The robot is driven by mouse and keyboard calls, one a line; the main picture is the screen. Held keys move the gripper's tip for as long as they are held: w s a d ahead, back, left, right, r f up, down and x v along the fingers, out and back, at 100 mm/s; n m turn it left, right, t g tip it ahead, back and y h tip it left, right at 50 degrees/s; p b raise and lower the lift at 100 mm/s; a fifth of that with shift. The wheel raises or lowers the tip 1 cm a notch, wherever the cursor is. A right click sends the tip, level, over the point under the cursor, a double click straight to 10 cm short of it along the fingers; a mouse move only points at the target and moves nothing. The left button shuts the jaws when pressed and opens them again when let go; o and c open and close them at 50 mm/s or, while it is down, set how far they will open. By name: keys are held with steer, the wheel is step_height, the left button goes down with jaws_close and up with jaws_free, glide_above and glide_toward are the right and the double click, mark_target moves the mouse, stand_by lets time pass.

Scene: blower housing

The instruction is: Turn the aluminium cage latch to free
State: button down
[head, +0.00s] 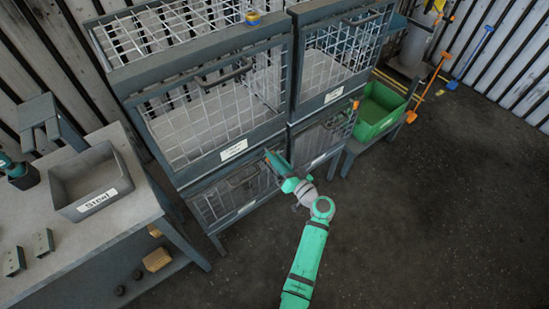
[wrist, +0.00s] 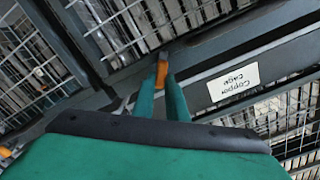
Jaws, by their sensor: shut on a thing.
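My gripper (head: 272,156) is at the lower right corner of the left upper cage (head: 212,105) in the head view. In the wrist view my gripper (wrist: 167,75) is shut on an orange latch handle (wrist: 161,76) at the dark frame. The label (wrist: 233,83) beside this latch reads "Copper cage", upside down in the picture. The right upper cage (head: 340,55) has an orange latch (head: 356,104) near its label (head: 334,94), whose text is too small to read. I see no label reading aluminium. My fingers partly hide the held latch.
A bench (head: 120,215) with a grey bin marked "Steel" (head: 92,183) stands at the left. A green bin (head: 378,110) stands right of the cages. Lower cages (head: 235,195) sit under the upper ones.

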steer(key=m, duration=1.1)
steer(key=shift+w+d+f, duration=0.1)
steer(key=shift+d+f, duration=0.05)
stand_by(0.3)
steer(key=c, duration=1.8)
jaws_free()
steer(key=shift+o, duration=0.2)
steer(key=v, duration=1.1)
